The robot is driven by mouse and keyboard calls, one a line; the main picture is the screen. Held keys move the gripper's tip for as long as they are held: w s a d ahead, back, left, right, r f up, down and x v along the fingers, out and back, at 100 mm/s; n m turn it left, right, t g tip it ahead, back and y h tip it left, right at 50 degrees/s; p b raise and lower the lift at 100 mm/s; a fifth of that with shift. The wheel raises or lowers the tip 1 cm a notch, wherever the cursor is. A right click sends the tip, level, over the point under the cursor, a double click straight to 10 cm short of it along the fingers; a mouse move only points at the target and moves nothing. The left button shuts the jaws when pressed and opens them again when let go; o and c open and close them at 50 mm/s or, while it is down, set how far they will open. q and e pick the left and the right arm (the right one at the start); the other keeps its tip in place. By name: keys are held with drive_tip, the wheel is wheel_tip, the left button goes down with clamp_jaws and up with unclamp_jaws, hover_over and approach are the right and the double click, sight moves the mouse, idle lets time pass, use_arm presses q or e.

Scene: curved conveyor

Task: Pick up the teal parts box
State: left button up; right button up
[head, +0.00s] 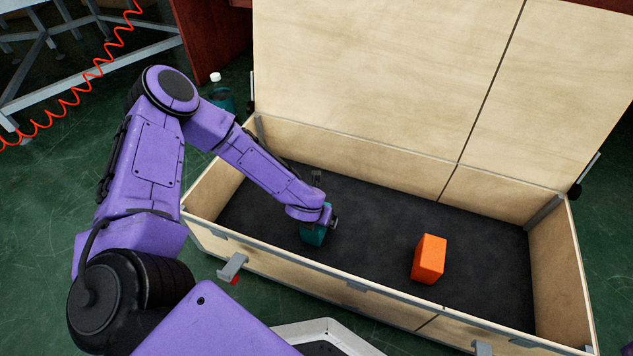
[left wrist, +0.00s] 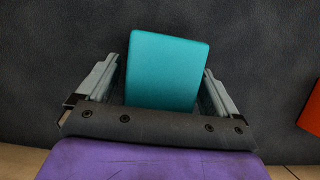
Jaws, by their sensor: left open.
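The teal parts box (head: 314,236) stands on the dark floor of a wooden crate, partly hidden by my left gripper in the head view. In the left wrist view the teal box (left wrist: 166,70) lies between the two fingers. My left gripper (left wrist: 162,85) is open, with one finger on each side of the box. A narrow gap shows at the left finger; whether the right finger touches cannot be told. In the head view the left gripper (head: 325,218) is right over the box. My right gripper is not in view.
An orange box (head: 429,259) stands to the right on the crate floor, and its edge shows in the left wrist view (left wrist: 312,112). The wooden crate (head: 375,175) has low walls and a raised lid (head: 400,70) behind. The crate floor between the boxes is clear.

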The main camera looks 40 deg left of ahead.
use_arm(q)
drive_tip(key=shift+f, duration=0.2)
drive_tip(key=c, duration=1.3)
drive_tip(key=shift+r, duration=0.1)
